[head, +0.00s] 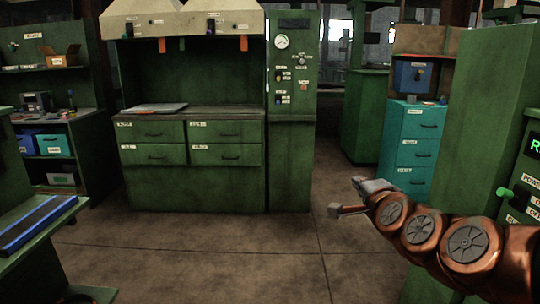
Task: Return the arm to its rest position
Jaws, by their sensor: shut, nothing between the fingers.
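My arm, with copper-coloured links, reaches in from the lower right in the head view. My gripper (345,210) is at its left end, above the bare floor. It is shut and holds nothing. One grey finger part and a thin copper-coloured part show at its tip. The gripper touches nothing that I can see.
A green workbench (190,179) with drawers and a hood stands ahead, beside a tall gauge panel (294,90). A teal drawer cabinet (412,138) stands at right. A large green cabinet (480,120) is close behind my arm. The floor (200,255) between is clear.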

